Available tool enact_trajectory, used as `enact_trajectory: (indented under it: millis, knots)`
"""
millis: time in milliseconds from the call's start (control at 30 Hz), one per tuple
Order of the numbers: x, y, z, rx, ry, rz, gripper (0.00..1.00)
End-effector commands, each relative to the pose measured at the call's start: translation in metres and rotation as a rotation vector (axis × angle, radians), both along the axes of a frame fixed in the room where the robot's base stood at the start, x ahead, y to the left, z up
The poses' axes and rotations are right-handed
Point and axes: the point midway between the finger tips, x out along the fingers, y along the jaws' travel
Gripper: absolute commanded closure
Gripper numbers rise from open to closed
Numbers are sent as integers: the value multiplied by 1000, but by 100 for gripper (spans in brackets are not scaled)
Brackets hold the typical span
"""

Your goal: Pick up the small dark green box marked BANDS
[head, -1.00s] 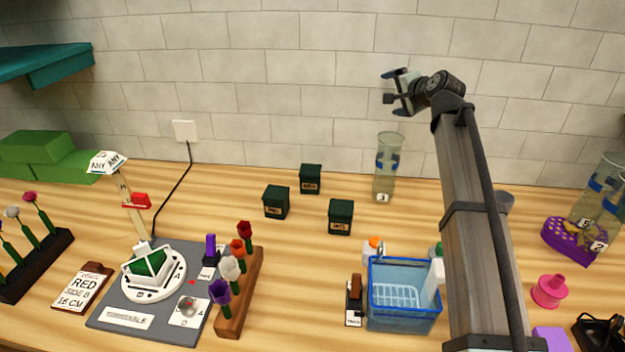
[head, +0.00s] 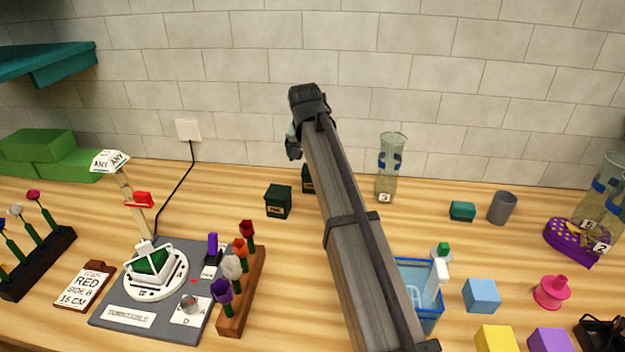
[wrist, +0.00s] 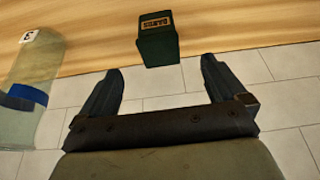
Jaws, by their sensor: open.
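The small dark green box marked BANDS (wrist: 158,45) shows upside down in the wrist view, just beyond and between my fingertips. My gripper (wrist: 160,66) is open and empty, apart from the box. In the head view my arm crosses the middle, and my gripper (head: 293,143) is mostly hidden behind its end. A dark green box (head: 307,181) at the back is partly covered by the arm; its label cannot be read there. By its place near the vase it looks like the BANDS box. Another dark green box (head: 278,202) stands to its front left, its label too small to read.
A glass vase marked 3 (head: 389,168) stands right of the back box, and also shows at the left in the wrist view (wrist: 32,95). The tiled wall (head: 230,110) is close behind. A flower rack (head: 243,295) and blue basin (head: 428,318) stand nearer the front.

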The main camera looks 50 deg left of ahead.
Motion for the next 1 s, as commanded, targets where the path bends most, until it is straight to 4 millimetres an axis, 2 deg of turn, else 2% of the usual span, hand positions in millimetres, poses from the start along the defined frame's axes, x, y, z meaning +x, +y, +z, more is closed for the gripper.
enact_trajectory:
  millis: [400, 767, 1000]
  knots:
    - [18, 18, -60, 2, 2, -2, 2]
    - [27, 26, -81, 2, 2, -3, 2]
    - [38, 35, -108, 2, 2, -3, 2]
